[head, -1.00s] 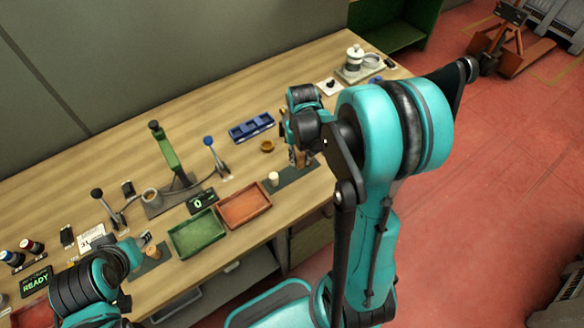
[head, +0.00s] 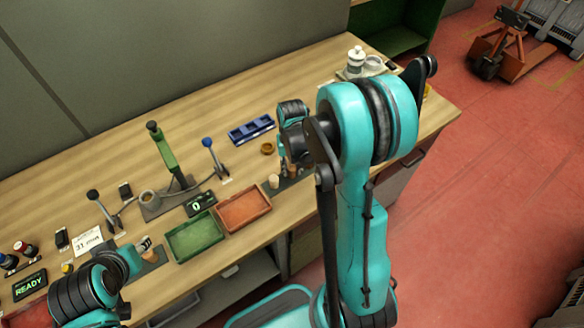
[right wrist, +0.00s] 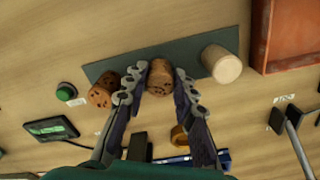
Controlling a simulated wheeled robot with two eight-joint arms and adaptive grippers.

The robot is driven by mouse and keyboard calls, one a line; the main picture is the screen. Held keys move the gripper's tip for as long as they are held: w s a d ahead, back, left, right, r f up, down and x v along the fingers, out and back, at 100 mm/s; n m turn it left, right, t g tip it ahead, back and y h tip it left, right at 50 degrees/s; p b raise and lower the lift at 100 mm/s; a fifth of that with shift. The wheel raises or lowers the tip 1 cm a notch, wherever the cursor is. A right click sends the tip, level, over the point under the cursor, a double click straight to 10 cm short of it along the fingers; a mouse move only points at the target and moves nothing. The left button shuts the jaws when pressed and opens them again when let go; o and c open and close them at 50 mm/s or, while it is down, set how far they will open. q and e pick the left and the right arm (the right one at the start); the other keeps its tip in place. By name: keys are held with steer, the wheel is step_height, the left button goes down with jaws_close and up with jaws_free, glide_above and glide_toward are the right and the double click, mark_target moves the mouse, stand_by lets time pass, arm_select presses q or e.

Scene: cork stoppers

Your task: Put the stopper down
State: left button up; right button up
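In the right wrist view a brown, speckled cork stopper (right wrist: 160,78) sits between the fingertips of my right gripper (right wrist: 161,72). The fingers appear to press on its two sides. The stopper is over the dark mat (right wrist: 135,62), at or very near its surface; its contact with the mat is hidden. In the head view my right gripper (head: 291,166) is low over the right-hand mat. My left gripper (head: 144,250) is low by the left-hand mat (head: 153,258) near a cork-coloured piece; its fingers are too small to read.
A pale stopper (right wrist: 221,63) stands right of the held one, and a pitted stopper (right wrist: 104,90) is to its left. A red tray (head: 243,212) and a green tray (head: 194,237) lie nearby. A blue rack (head: 251,130) and a small amber ring (head: 267,148) are behind.

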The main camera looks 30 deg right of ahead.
mark_target(292, 168)
steer(key=o, duration=0.3)
steer(key=shift+r, duration=0.15)
step_height(292, 168, up, 11)
steer(key=p, duration=0.4)
steer(key=s+a+r+n+t, duration=0.4)
steer(key=s+a+r+t, duration=0.3)
steer(key=s+a+r, duration=0.2)
steer(key=shift+s+a+r+n, duration=0.2)
steer(key=shift+s+a+n, duration=0.1)
steer(key=shift+s+a, duration=0.6)
steer(key=shift+d, duration=0.1)
